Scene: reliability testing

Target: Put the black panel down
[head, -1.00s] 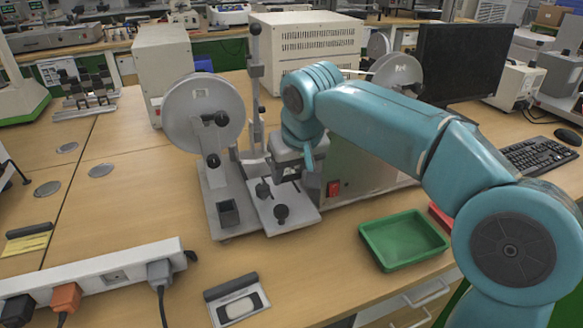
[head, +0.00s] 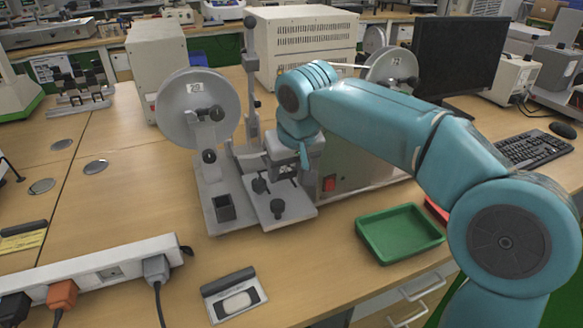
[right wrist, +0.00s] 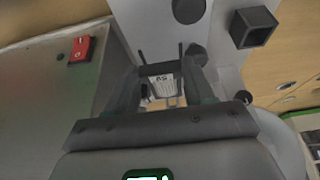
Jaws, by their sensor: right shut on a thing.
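My right gripper (head: 292,163) is low over the grey test machine (head: 272,206), beside its upright post. In the right wrist view its fingers (right wrist: 164,75) are closed in on a small dark piece (right wrist: 160,68), which looks like the black panel. In the head view the arm and wrist hide that piece, so I cannot tell whether it touches the machine. My left gripper is not in view.
A black-handled plate (head: 234,296) and a power strip (head: 95,268) lie in front. Bare table separates them.

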